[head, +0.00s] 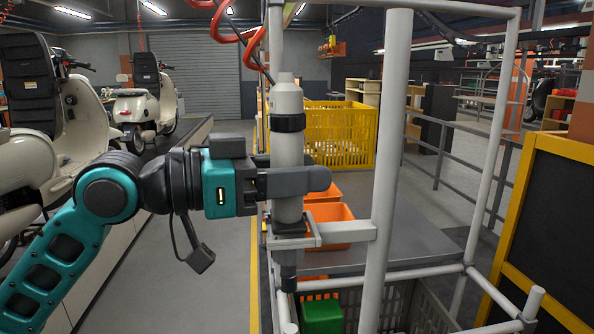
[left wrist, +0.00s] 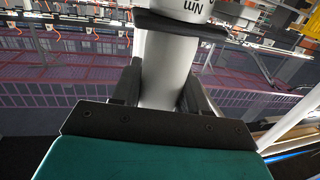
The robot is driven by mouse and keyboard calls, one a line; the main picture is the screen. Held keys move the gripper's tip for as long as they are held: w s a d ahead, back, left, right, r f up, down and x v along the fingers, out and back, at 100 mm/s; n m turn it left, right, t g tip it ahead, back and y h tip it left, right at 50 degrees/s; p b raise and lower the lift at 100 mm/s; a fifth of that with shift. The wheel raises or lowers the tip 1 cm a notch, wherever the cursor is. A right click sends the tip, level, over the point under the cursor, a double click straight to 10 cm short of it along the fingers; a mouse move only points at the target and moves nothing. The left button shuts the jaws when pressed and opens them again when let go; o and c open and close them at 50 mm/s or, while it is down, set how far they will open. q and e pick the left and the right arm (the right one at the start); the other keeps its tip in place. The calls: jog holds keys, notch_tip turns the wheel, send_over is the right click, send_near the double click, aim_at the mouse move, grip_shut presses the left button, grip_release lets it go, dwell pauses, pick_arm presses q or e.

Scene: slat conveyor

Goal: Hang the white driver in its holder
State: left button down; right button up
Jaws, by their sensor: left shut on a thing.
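The white driver (head: 287,110) stands upright in the head view, with a dark band round its upper body and a red coiled cable above it. My left gripper (head: 318,179) is shut round its body from the left. In the left wrist view the driver (left wrist: 166,68) rises between the two dark fingers. The holder (head: 345,233) is a light grey bracket on a white post. The driver's dark lower part is at the bracket, and its dark nose (head: 288,277) shows below it. I cannot tell how firmly it is seated. My right gripper is not in view.
White frame posts (head: 389,150) stand close right of the driver. Orange bins (head: 329,215) sit on a grey shelf behind the holder, and a green bin (head: 321,316) is below. A yellow crate (head: 340,135) is farther back. Cream scooters (head: 150,105) stand on the left.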

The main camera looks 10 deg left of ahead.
pick_arm(q)
jog(key=shift+f, duration=0.25)
dwell(0.3)
jog(key=c, duration=0.7)
grip_release()
jog(key=shift+o, duration=1)
jog(key=shift+f, duration=0.15)
jog(key=b+v, duration=0.4)
jog(key=v, duration=0.9)
jog(key=shift+d, duration=0.1)
